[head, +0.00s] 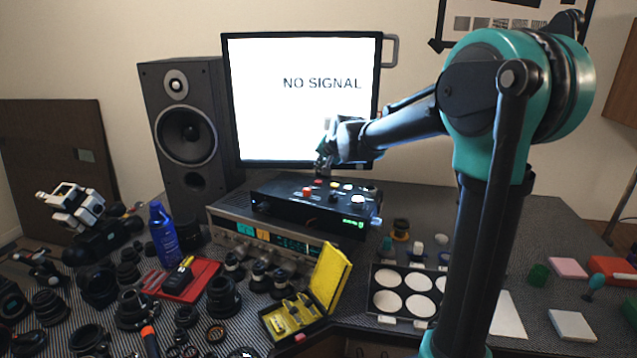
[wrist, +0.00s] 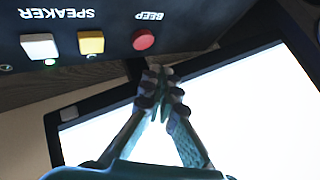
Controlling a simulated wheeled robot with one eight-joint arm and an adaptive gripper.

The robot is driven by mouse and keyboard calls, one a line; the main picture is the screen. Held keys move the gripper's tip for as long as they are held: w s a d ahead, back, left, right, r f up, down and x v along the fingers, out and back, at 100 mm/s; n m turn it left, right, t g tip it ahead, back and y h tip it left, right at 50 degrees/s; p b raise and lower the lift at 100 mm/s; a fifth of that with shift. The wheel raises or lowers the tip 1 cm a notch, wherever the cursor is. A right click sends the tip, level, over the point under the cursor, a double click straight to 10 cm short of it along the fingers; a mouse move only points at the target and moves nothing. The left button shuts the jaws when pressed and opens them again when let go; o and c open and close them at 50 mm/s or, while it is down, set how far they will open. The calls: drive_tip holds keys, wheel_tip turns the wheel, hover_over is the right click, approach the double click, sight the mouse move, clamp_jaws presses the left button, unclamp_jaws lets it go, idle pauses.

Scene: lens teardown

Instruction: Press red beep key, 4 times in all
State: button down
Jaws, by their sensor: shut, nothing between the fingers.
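The red beep key (head: 318,182) is a small round button on top of the black box (head: 285,209). In the wrist view the red key (wrist: 144,40) sits beside the upside-down word BEEP. My gripper (head: 322,172) is shut and empty, pointing down just above the back edge of the box near the red key. In the wrist view my fingertips (wrist: 162,82) meet below the red key in the picture, with a gap between them. I cannot tell the exact height of the tips over the box.
A yellow key (wrist: 91,42) and a white key (wrist: 40,46) share the red key's row. An orange-red knob (head: 307,192) stands in front on the box. The monitor (head: 300,120) reading NO SIGNAL is close behind my gripper. A speaker (head: 185,125) stands left.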

sight(320, 182)
drive_tip(key=shift+f, duration=1)
drive_tip(key=shift+f, duration=0.2)
idle(0.6)
drive_tip(key=shift+f, duration=0.2)
drive_tip(key=shift+f, duration=0.45)
idle(0.7)
drive_tip(key=shift+r, duration=0.85)
drive_tip(key=shift+r, duration=2.5)
